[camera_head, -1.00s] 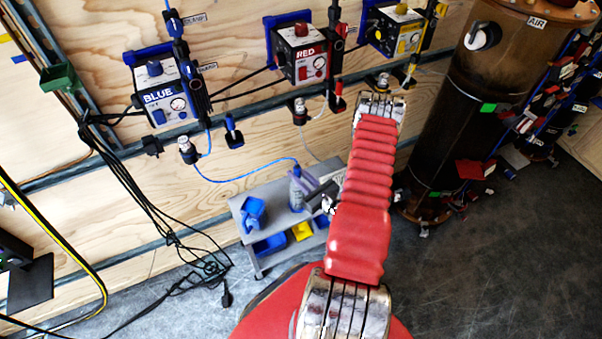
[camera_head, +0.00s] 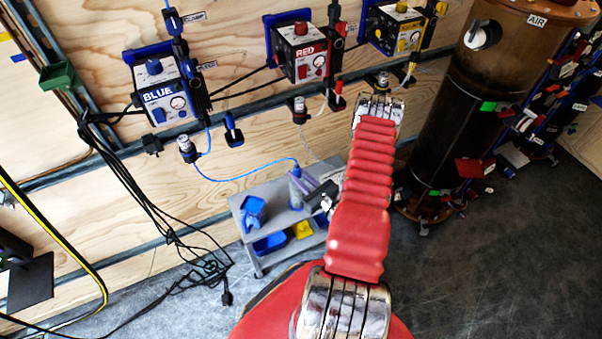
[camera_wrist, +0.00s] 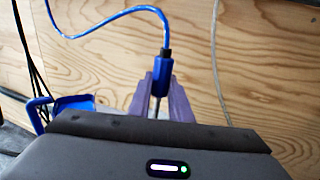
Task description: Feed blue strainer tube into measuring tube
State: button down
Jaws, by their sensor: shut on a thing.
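The blue strainer tube (camera_wrist: 161,76) hangs at the end of a thin blue hose and points down, with a thin metallic rod below its blue body. My gripper (camera_wrist: 161,98) has purple fingers shut on it, one at each side. In the head view my gripper (camera_head: 306,181) is low over the grey cart, beyond my red arm. A greyish upright cylinder (camera_head: 295,194), which looks like the measuring tube, stands on the cart just below the hose end. The rod's lower end is hidden in the wrist view, so I cannot tell whether it is inside the cylinder.
The grey cart (camera_head: 240,203) carries a blue holder (camera_head: 252,212), with blue and yellow bins below. The blue box (camera_head: 162,97), red box (camera_head: 301,54) and yellow box (camera_head: 399,30) hang on the wood wall. A brown tank (camera_head: 462,105) stands right. Black cables hang left.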

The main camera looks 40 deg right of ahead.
jog(key=shift+f, duration=0.25)
dwell(0.3)
jog(key=c, duration=1.5)
grip_release()
jog(key=shift+c, duration=0.2)
jog(key=shift+s, duration=0.15)
jog(key=s, duration=1.3)
jog(key=shift+s+a, duration=0.15)
jog(key=shift+s, duration=0.1)
jog(key=shift+f, duration=0.15)
